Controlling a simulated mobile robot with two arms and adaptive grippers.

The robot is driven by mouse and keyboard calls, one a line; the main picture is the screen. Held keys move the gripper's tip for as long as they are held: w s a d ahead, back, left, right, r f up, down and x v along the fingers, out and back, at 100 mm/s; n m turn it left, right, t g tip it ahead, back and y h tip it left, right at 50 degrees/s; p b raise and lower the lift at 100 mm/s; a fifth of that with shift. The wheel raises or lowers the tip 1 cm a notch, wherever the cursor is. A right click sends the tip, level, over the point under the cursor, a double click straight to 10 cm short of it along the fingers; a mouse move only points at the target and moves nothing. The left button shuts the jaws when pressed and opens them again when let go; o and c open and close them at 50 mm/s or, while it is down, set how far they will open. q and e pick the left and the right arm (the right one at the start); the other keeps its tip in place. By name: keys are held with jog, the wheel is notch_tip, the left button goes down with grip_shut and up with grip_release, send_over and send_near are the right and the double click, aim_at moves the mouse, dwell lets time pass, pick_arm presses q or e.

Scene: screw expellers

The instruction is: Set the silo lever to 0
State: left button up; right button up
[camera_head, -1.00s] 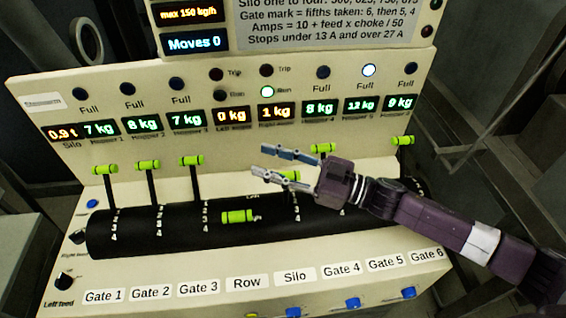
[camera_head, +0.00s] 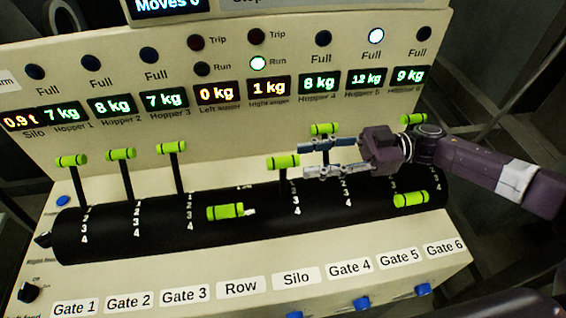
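The silo lever (camera_head: 283,162), with a lime-green handle on a short dark stem, stands on the black drum above the Silo label (camera_head: 296,276). Its handle sits lower than the Gate 3 handle and higher than the Row handle. The marks 3 and 4 show below its stem; the mark it stands at cannot be read. My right gripper (camera_head: 305,160) comes from the right, its two grey fingers apart and pointing left. The fingertips are just right of the silo handle, with no visible grip on it. My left gripper is not in view.
The Gate 4 handle (camera_head: 325,129) is close above my upper finger. The Gate 3 lever (camera_head: 171,147) is up, and the Row handle (camera_head: 225,211) is low at the front. The Gate 5 handle (camera_head: 410,200) is low; the Gate 6 handle (camera_head: 413,119) shows behind my arm.

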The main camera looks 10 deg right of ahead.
aim_at(287, 163)
jog(key=a, duration=0.2)
jog(key=a+p, duration=0.2)
jog(key=a, duration=0.1)
jog(key=shift+a+r, duration=0.25)
jog(key=shift+a, duration=0.05)
jog(key=shift+a+f, duration=0.2)
jog(key=shift+a, duration=0.25)
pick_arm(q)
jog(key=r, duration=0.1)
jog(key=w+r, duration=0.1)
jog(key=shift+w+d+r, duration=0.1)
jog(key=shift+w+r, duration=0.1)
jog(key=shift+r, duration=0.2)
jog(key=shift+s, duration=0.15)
pick_arm(e)
grip_shut()
